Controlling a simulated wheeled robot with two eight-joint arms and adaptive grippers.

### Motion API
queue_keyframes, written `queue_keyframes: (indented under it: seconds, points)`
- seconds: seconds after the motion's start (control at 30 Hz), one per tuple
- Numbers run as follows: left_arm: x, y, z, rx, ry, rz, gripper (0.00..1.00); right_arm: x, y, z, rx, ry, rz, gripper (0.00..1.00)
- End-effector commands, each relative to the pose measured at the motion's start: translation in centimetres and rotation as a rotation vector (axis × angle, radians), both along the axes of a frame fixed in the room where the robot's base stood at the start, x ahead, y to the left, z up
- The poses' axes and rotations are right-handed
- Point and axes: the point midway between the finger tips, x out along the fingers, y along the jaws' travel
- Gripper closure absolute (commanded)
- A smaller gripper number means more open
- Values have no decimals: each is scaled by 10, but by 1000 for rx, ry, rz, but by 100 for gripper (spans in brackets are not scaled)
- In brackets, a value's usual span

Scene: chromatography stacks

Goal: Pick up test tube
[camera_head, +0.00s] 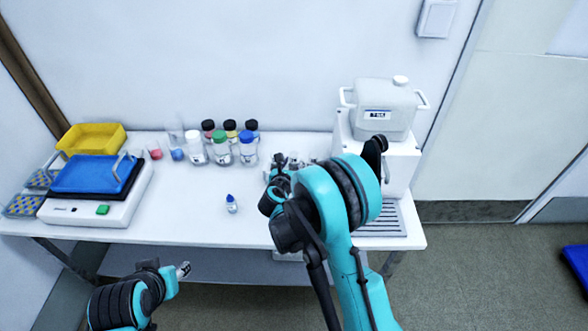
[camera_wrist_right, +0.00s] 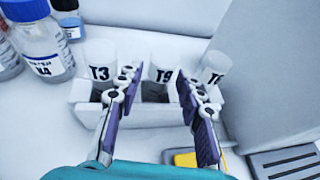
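In the right wrist view, white-topped test tubes marked T3 (camera_wrist_right: 101,62), T9 (camera_wrist_right: 163,66) and a third with a partly hidden label (camera_wrist_right: 214,66) stand in a white rack (camera_wrist_right: 85,112). My right gripper (camera_wrist_right: 157,75) is open. Its two fingers reach over the rack, with T9 showing between the tips; I cannot tell the remaining gap, and no contact is visible. In the head view my right gripper (camera_head: 278,180) is at the table's back middle, where the arm hides much of the rack. My left gripper (camera_head: 184,270) is low in front of the table, its fingers too small to judge.
Several capped bottles (camera_head: 221,150) stand left of the rack. A small blue-capped bottle (camera_head: 231,204) stands near the front. A white machine with a jug (camera_head: 384,107) is at right, a blue-topped device (camera_head: 90,178) and yellow tray (camera_head: 92,137) at left. The table's front middle is mostly clear.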

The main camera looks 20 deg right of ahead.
Motion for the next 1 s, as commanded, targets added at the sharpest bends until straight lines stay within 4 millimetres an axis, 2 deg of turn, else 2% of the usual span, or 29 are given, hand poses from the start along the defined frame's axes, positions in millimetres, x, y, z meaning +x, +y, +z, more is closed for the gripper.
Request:
queue_keyframes:
  seconds: [0.03, 0.17, 0.43, 0.57, 0.87, 1.0]
  points:
    - [0, 0, -7, 0, 0, 0, 60, 7, -4, -5, 1, 0, -1, 63]
    - [0, 0, -11, 0, 0, 0, 60, 19, -10, -9, 0, 0, -1, 63]
    - [0, 0, -10, 0, 0, 0, 60, 22, -11, -8, 1, -1, 1, 63]
    - [0, 0, -10, 0, 0, 0, 60, 22, -11, -8, 1, -1, 1, 96]
    - [0, 0, -10, 0, 0, 0, 60, 22, -11, -7, 2, -1, 0, 97]
    - [0, 0, -3, 0, 0, 0, 60, 22, -11, 6, 1, -1, 1, 97]
